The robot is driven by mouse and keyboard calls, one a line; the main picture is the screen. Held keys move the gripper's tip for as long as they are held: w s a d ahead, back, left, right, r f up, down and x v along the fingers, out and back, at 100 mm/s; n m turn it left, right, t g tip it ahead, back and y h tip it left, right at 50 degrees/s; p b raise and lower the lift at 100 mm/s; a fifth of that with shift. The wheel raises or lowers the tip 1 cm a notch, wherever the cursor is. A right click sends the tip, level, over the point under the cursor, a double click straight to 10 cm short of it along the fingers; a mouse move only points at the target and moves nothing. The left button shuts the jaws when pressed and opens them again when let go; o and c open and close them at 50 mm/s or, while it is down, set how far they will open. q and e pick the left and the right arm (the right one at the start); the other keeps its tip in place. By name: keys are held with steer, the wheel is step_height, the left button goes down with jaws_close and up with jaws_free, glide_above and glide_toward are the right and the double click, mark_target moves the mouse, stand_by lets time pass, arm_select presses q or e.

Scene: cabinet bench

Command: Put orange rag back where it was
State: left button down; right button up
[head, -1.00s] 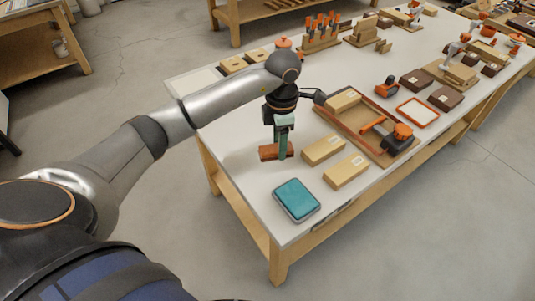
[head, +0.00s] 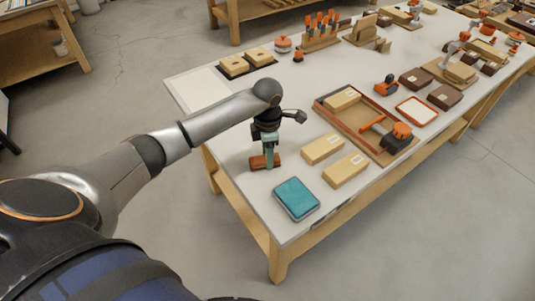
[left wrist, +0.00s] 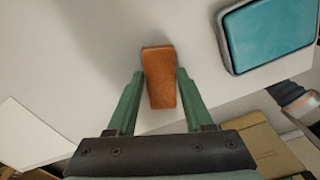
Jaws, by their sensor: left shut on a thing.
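The orange rag (head: 257,162) looks like a small orange-brown block near the left front edge of the white bench. It also shows in the left wrist view (left wrist: 160,60), upright in the picture between two green fingers. My left gripper (head: 268,162) points down and is shut on the rag, with a finger on each side in the left wrist view (left wrist: 160,84). The fingers cover part of the rag in the head view. I cannot tell whether the rag touches the bench top. My right gripper is not in view.
A teal pad in a grey tray (head: 297,198) lies at the near corner. Cardboard boxes (head: 345,170) and a wooden tray with orange tools (head: 325,107) stand to the right. A white sheet (head: 199,88) lies at the far left.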

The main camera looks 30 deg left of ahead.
arm_select(q)
steer(key=shift+c, duration=1.5)
jaws_free()
steer(key=shift+f, duration=0.15)
steer(key=shift+r, duration=0.3)
step_height(320, 180, up, 12)
steer(key=shift+s+f, duration=0.1)
steer(key=shift+f, duration=0.05)
